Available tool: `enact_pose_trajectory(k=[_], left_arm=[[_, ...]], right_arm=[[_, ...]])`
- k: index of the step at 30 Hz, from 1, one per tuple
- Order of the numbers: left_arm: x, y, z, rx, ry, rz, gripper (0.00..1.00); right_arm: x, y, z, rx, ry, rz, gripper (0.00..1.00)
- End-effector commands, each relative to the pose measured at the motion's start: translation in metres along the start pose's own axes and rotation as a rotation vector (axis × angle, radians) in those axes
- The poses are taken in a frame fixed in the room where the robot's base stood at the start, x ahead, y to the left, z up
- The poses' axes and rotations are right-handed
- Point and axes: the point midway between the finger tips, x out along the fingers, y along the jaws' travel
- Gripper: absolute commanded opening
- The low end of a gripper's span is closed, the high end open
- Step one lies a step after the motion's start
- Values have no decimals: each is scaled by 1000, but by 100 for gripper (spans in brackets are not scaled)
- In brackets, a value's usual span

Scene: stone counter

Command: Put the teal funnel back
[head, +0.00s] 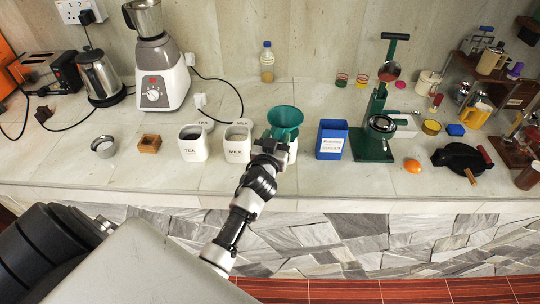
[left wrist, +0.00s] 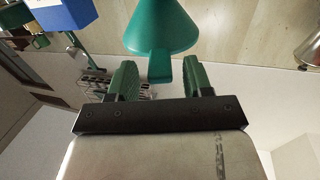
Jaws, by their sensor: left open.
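The teal funnel (head: 285,116) sits, wide mouth up, over a white canister (head: 292,151) on the stone counter; the canister is mostly hidden behind my arm. My left gripper (head: 271,143) is at the near side of the funnel. In the left wrist view the funnel (left wrist: 160,28) shows at the top, with its tab (left wrist: 161,66) between the two green fingers of my left gripper (left wrist: 160,75). The fingers are open, with a gap on each side of the tab. My right gripper is not in view.
White canisters marked TEA (head: 193,149) and MILK (head: 237,150) stand left of the funnel. A blue box (head: 331,140) and a green press (head: 371,143) stand to its right. A bottle (head: 267,62) stands behind. The counter's front strip is mostly clear.

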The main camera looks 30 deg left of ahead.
Motion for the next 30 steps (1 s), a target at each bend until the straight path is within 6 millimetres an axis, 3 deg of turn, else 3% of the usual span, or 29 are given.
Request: enact_pose_trajectory(k=[3,12,24,28,30], left_arm=[[-25,-1,11,-1,-1,1,50],[-71,-1,8,0,0,0,50],[-80,1,7,1,-4,6,50],[-88,18,25,16,-48,69,50],[-97,35,44,31,-96,133,50]], right_arm=[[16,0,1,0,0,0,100],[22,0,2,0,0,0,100],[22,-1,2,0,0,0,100],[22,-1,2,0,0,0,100],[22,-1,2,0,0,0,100]])
